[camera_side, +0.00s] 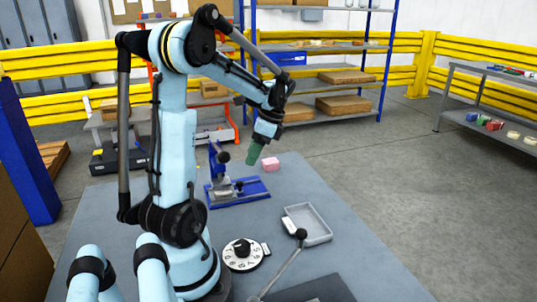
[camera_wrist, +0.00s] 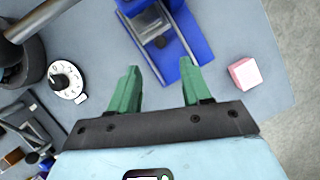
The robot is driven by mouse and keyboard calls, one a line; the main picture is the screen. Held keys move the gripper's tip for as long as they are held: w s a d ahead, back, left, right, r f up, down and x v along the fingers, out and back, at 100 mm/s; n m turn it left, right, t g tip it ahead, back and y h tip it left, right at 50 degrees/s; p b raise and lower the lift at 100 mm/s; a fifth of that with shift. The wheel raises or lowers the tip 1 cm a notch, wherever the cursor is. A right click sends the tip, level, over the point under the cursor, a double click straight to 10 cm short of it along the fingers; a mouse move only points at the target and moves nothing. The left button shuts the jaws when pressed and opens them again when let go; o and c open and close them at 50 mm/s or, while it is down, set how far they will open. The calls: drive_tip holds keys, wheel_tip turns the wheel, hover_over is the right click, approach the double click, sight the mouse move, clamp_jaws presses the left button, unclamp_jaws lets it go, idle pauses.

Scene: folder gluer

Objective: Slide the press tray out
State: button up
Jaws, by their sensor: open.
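The blue press (camera_side: 238,192) stands on the grey table, with an upright post and dark lever at its left end. A grey metal part, seemingly the press tray (camera_side: 222,188), sits low on its base; its exact outline is too small to tell. In the wrist view the press (camera_wrist: 195,45) is at the top, with a grey metal slab (camera_wrist: 150,20) between its blue sides. My gripper (camera_side: 253,158) is above the table, to the right of and higher than the press. Its green fingers (camera_wrist: 160,70) are apart and empty, pointing toward the press without visible contact.
A pink block (camera_side: 271,164) lies beyond the press; it is right of the press in the wrist view (camera_wrist: 243,73). A shallow grey tray (camera_side: 318,238), a white numbered dial (camera_side: 240,262) and a rod lever (camera_side: 284,268) are nearer the front.

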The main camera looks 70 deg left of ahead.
sight(240, 182)
drive_tip(key=x, duration=0.9)
drive_tip(key=shift+f, duration=0.15)
clamp_jaws()
